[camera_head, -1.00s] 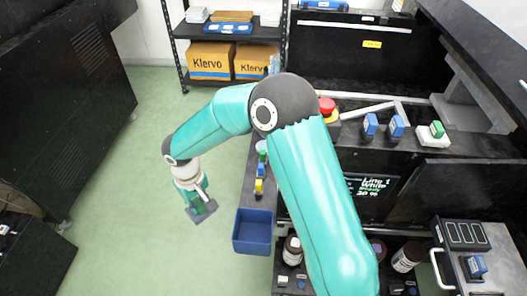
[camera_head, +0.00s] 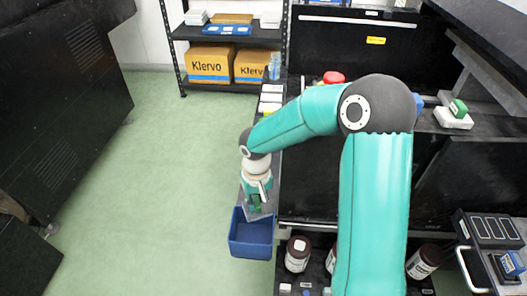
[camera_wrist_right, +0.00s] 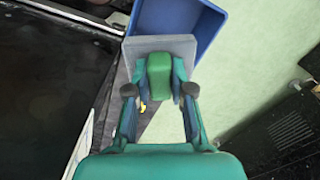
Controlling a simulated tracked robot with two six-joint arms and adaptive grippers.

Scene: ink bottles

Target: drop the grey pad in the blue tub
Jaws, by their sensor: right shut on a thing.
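The grey pad (camera_wrist_right: 185,44) is a flat square slab with a green block-shaped grip (camera_wrist_right: 159,72) on it. My right gripper (camera_wrist_right: 159,84) is shut on the green grip, one finger on each side. In the head view my right gripper (camera_head: 256,197) hangs over the back part of the blue tub (camera_head: 250,249), with the pad (camera_head: 259,214) below it. The wrist view shows the tub (camera_wrist_right: 207,22) partly hidden behind the pad. Whether the pad is wholly over the opening is unclear. My left gripper is out of view.
Brown bottles (camera_head: 298,254) stand right of the tub on a low dark shelf. A dark bench edge runs along the right of the tub. Boxes (camera_head: 210,64) sit on a rack at the back. Green floor (camera_head: 160,200) left of the tub is clear.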

